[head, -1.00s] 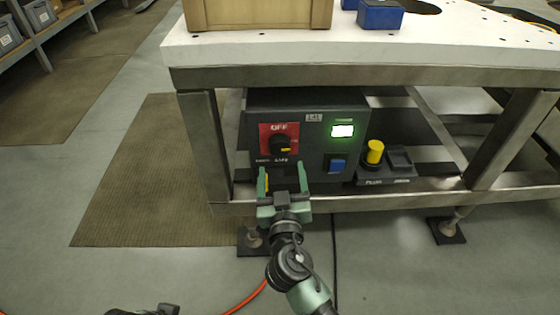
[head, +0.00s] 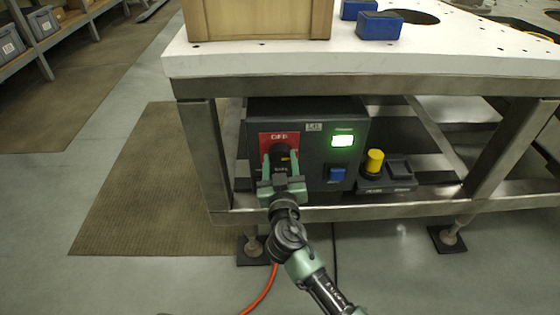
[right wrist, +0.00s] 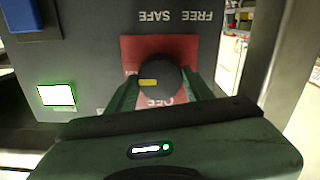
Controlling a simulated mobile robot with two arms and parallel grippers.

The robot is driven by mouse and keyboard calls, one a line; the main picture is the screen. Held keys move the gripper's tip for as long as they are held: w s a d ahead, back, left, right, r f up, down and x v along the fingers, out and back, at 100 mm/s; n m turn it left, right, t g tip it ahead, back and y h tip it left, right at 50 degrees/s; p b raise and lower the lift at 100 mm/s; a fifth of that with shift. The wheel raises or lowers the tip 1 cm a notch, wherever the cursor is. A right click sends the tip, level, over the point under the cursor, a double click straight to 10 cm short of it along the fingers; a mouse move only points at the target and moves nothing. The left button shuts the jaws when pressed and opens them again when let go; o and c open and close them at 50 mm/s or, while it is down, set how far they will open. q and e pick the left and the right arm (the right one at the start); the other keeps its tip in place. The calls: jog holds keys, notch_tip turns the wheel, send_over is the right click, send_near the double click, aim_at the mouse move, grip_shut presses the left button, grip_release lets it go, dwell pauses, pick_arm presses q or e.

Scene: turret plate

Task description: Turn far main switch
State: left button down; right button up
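The main switch is a black round knob (head: 280,151) on a red plate (head: 270,137) marked OFF, on the front of a dark control box (head: 315,165) under the table. The knob (right wrist: 160,75) also shows in the right wrist view, with a yellow mark on its left side there. My right gripper (head: 281,160) is in front of the plate. Its two fingers stand open on either side of the knob; firm contact is not visible. The words FREE and SAFE show upside down above the plate in the wrist view. My left gripper is not clearly visible.
The box has a lit green display (head: 342,141) and a blue button (head: 337,175). A yellow knob (head: 374,161) sits on a smaller unit to the right. A steel table leg (head: 207,160) stands left of the box. The white tabletop (head: 420,62) overhangs above.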

jog(key=c, duration=0.6)
